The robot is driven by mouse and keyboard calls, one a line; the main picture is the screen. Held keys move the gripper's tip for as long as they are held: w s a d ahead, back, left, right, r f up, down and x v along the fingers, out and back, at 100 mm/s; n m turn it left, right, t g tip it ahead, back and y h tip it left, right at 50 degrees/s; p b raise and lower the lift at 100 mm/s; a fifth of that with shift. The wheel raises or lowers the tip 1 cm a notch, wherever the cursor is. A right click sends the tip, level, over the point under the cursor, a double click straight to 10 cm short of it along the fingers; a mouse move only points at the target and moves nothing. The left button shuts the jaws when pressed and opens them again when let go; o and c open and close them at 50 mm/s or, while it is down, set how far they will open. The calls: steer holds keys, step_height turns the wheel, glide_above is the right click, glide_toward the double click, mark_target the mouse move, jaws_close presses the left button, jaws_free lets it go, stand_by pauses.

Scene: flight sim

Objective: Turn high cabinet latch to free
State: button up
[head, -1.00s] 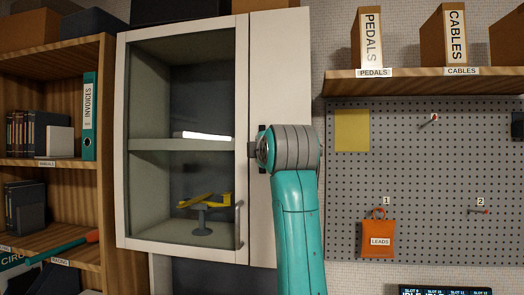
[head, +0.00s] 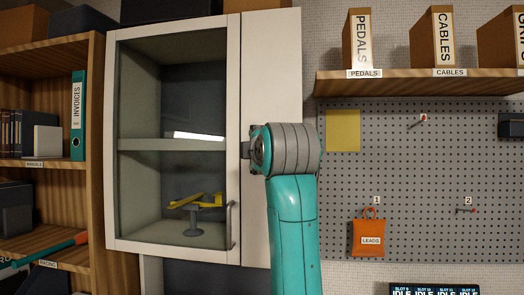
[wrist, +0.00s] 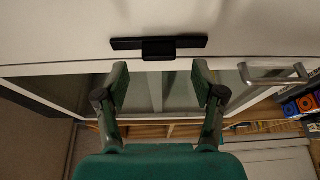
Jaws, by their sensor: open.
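The high cabinet (head: 175,25) is white with a glass-fronted door. Its latch (wrist: 158,46) shows in the wrist view as a black bar with a small block on the white panel, above the door's edge. In the head view only a dark bit of the latch (head: 246,150) shows at the door's right edge; my arm hides the rest. My gripper (wrist: 160,82) is open and empty in the wrist view, its fingertips apart and below the latch in the picture. The fingers are hidden behind my wrist in the head view.
A metal door handle (wrist: 272,74) is right of my fingers in the wrist view; it also shows in the head view (head: 231,225). A wooden shelf (head: 420,83) with boxes and a pegboard (head: 420,180) are on the right. A bookcase (head: 97,130) stands left.

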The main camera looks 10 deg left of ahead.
steer(key=v, duration=0.8)
steer(key=shift+s, duration=0.3)
steer(key=shift+d, duration=0.1)
